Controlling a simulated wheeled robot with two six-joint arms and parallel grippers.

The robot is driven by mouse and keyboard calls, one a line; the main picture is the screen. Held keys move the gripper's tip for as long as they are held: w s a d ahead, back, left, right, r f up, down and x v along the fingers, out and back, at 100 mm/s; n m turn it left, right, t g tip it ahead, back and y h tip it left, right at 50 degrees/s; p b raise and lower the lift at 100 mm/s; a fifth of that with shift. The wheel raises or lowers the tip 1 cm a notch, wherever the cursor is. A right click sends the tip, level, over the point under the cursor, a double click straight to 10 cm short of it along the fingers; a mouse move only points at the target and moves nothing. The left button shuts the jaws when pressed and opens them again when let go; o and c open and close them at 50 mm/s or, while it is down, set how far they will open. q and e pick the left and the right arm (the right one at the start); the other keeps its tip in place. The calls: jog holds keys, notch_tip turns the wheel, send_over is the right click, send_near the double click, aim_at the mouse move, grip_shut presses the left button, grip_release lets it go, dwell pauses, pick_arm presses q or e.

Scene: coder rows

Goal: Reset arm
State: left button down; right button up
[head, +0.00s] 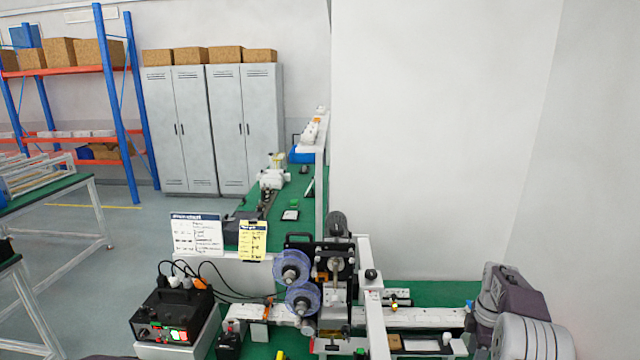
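Part of my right arm (510,305), with dark grey and pale ribbed links, shows at the lower right beside the end of the white rail. Its gripper cannot be seen. A thin dark sliver at the bottom edge, left of centre, may be part of my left arm, but I cannot tell. My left gripper is not in view. The coder machine (334,275), with two bluish-purple reels (292,267), stands on the green bench at the lower centre.
A black control box (175,315) with lit buttons and cables stands left of the machine. A white rail (430,317) runs right across the bench. A white wall (430,140) rises behind. Grey lockers (243,125) and a blue-orange rack (120,110) stand far left, beyond open floor.

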jog(key=w+a+r+n+t, duration=0.1)
jog(key=w+a+r, duration=0.2)
jog(key=a+r, duration=0.3)
jog(key=s+a+r, duration=0.4)
jog(key=s+a, duration=0.2)
jog(key=a, duration=0.3)
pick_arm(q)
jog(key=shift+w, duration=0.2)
pick_arm(e)
jog(key=s+a+f+m, duration=0.3)
jog(key=s+f+m, duration=0.1)
jog(key=s+m, duration=0.4)
jog(key=s+a+f+m, duration=0.4)
jog(key=s+m, duration=0.4)
jog(key=s, duration=0.3)
jog(key=shift+s+f, duration=0.2)
jog(key=shift+f, duration=0.1)
